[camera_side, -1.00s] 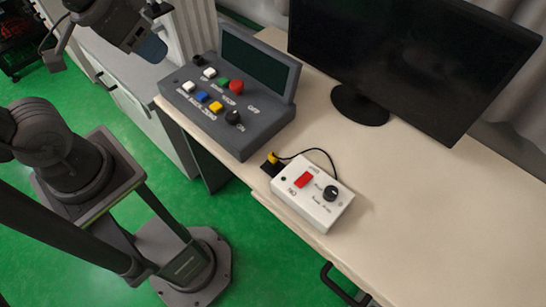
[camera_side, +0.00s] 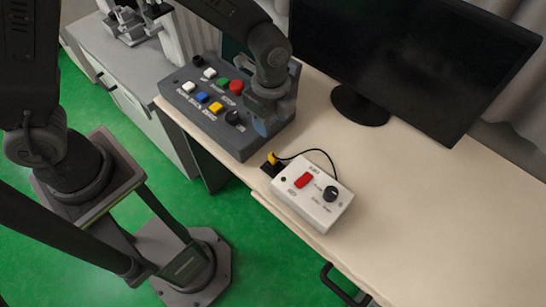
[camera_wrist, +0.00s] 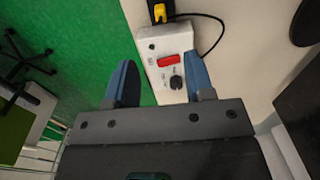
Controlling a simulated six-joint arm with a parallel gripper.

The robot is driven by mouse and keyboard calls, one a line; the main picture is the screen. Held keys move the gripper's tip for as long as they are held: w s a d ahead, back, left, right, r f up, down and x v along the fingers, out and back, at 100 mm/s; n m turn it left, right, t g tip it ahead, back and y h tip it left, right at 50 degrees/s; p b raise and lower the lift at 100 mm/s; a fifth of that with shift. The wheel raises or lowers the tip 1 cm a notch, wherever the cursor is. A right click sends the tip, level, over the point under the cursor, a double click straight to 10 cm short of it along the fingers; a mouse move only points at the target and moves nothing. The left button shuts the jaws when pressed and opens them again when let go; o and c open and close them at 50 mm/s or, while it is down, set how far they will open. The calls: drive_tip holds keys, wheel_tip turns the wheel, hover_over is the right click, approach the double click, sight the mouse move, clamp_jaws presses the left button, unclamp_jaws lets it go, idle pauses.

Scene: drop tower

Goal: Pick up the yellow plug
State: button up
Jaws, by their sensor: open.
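The yellow plug (camera_side: 272,158) sits in a black socket (camera_side: 268,168) at the table's edge, beside the white box. A black cable runs from it to the white box. It also shows in the wrist view at the top (camera_wrist: 159,11). My gripper (camera_wrist: 160,85) is open and empty, its two blue fingers apart, with the white box showing between and beyond them. In the side view my gripper (camera_side: 268,122) hangs over the right part of the grey control panel, up and left of the white box and apart from the plug.
The white box (camera_side: 320,212) has a red switch and a black knob. The grey control panel (camera_side: 240,145) carries several coloured buttons and a screen my arm partly hides. A monitor (camera_side: 415,50) stands behind. The table's right side (camera_side: 450,220) is clear.

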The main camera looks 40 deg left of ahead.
sight(273, 155)
drive_tip(key=f, duration=1.4)
drive_tip(key=shift+d, duration=0.2)
drive_tip(key=shift+c, duration=0.2)
drive_tip(key=c, duration=0.8)
